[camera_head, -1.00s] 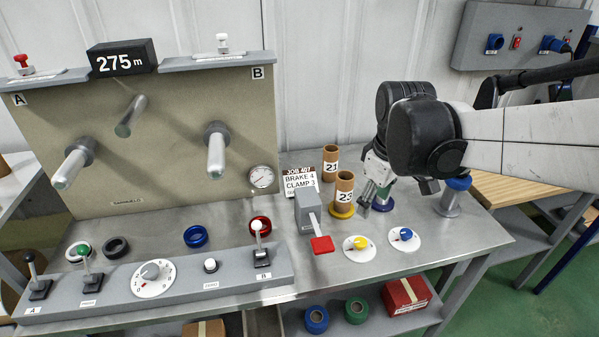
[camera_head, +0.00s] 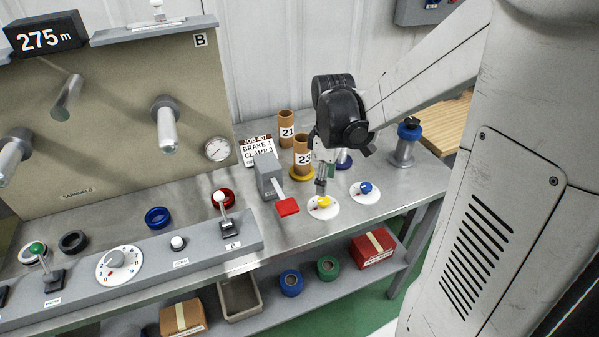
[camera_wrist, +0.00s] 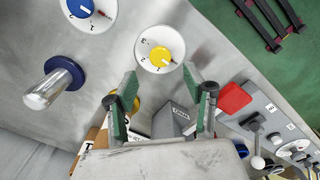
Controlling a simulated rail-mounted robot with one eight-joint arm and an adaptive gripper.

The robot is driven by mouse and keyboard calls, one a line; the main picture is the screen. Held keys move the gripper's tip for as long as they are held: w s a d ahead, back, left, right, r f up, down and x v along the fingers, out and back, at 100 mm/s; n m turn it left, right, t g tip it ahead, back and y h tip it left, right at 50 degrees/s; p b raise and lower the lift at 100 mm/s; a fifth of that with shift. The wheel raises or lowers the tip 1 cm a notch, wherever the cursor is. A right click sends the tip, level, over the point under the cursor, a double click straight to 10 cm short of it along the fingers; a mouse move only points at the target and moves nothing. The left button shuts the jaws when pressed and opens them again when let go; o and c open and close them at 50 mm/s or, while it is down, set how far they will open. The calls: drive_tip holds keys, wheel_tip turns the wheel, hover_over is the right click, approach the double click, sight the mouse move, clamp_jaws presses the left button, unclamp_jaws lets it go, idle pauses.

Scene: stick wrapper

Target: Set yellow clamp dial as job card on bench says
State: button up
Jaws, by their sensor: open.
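The yellow clamp dial (camera_head: 323,201) sits on a white numbered disc on the bench. In the wrist view its yellow knob (camera_wrist: 160,56) lies just beyond the fingertips, with a red mark on its lower right side; I cannot read its setting surely. My gripper (camera_head: 320,187) points down just above and behind the yellow dial. In the wrist view my gripper (camera_wrist: 160,82) has its green-padded fingers apart, nothing between them. The job card (camera_head: 257,150) stands behind the grey lever block and reads brake 4, clamp 3; the lever block hides its lower part.
A blue dial (camera_head: 365,188) is right of the yellow one. A red-handled lever (camera_head: 287,207) is close on the left. Cardboard tubes 21 (camera_head: 286,129) and 23 (camera_head: 302,157) stand behind, near my gripper. A blue-topped post (camera_head: 406,145) stands at the right.

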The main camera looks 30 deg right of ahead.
sight(324, 200)
wheel_tip(324, 200, down, 7)
drive_tip(key=shift+r+b, duration=0.1)
drive_tip(key=shift+b, duration=0.25)
drive_tip(key=c, duration=1.2)
